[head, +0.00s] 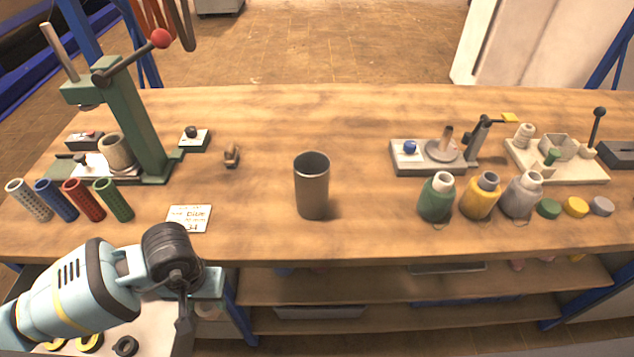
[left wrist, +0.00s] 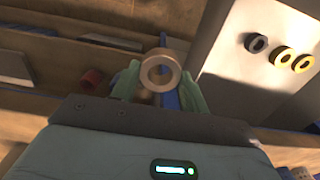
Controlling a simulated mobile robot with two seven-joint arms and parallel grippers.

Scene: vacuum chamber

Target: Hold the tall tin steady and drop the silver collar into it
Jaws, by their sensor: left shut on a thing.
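The tall tin (head: 312,190) is a dark grey, open-topped cylinder standing upright mid-bench in the head view, with nothing touching it. My left gripper (left wrist: 160,82) is shut on a pale greyish-tan ring, which I take to be the silver collar (left wrist: 146,74); its hole faces the wrist camera. In the head view the left gripper (head: 185,322) hangs in front of the bench's near edge, low left of the tin, and the collar cannot be made out there. My right gripper is not in view.
A pale surface at lower left holds yellow rings (head: 90,342) and a dark ring (head: 125,346). A green press (head: 148,130), coloured tubes (head: 75,200) and a card (head: 189,218) lie left of the tin. Bottles (head: 480,197) stand right. Bench around the tin is clear.

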